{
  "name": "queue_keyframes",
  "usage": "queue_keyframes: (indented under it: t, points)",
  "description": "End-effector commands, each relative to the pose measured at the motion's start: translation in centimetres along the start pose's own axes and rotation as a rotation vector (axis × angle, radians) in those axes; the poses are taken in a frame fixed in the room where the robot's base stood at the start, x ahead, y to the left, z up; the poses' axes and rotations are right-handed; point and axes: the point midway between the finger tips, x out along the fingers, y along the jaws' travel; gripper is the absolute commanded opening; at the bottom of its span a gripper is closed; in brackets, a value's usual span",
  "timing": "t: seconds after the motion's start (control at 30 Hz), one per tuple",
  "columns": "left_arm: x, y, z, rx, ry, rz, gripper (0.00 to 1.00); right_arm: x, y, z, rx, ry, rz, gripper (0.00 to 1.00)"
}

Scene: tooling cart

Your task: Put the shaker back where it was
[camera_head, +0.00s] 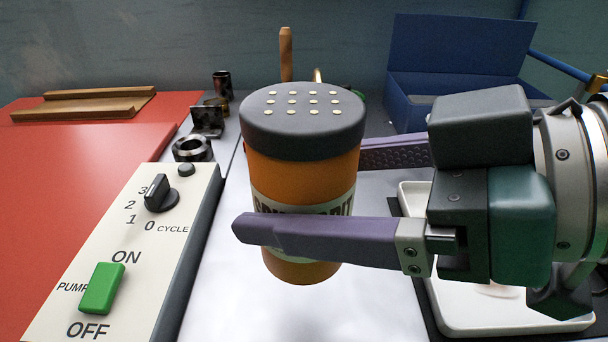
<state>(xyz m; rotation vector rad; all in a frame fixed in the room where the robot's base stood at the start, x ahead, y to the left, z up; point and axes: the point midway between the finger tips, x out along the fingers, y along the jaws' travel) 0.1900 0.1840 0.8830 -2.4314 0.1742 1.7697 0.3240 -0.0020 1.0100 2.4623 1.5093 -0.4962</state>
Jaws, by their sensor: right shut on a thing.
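The shaker (303,175) is an orange cylinder with a dark grey perforated lid and a pale label band, upright in the middle of the head view. My right gripper (300,195) comes in from the right and is shut on the shaker, one finger across its front and the other behind it. The front finger hides part of the label. The shaker's base appears above the pale worktop (385,300); I cannot tell whether it touches. My left gripper is not in view.
A control box (130,255) with a dial and green switch stands at left, beside a red surface (60,180). Metal parts (192,148) lie behind it. A white tray (460,325) is under my right gripper. An open blue box (455,70) stands at back right.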

Motion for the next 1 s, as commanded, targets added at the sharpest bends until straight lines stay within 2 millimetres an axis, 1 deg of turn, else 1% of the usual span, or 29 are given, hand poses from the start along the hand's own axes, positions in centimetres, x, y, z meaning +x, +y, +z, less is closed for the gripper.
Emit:
queue_keyframes:
  t: [0.03, 0.1, 0.3, 0.5, 0.6, 0.83, 0.97, 1.0]
  points:
    - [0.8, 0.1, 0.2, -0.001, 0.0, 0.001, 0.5, 0.7, 0.0, 1.4, 0.005, 0.001, -0.001, 0.01]
    - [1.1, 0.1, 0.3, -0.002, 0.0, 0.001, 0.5, 1.1, 0.0, 2.6, 0.004, 0.003, 0.0, 0.01]
    - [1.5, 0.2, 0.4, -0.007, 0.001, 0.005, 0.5, 1.8, 0.0, 4.1, -0.001, 0.004, 0.001, 0.01]
    - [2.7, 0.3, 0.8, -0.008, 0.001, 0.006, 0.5, 3.1, 0.0, 7.1, 0.003, 0.003, 0.0, 0.01]
    - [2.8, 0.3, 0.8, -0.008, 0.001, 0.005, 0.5, 3.3, 0.0, 7.7, 0.0, 0.003, 0.001, 0.01]
    - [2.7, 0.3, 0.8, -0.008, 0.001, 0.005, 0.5, 3.3, 0.0, 7.6, -0.001, 0.004, 0.001, 0.01]
    - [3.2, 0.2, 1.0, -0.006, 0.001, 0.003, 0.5, 3.4, 0.0, 8.0, -0.001, 0.004, 0.001, 0.01]
    - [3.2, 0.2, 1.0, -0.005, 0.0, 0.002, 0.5, 3.4, 0.0, 8.1, -0.001, 0.002, 0.001, 0.8]
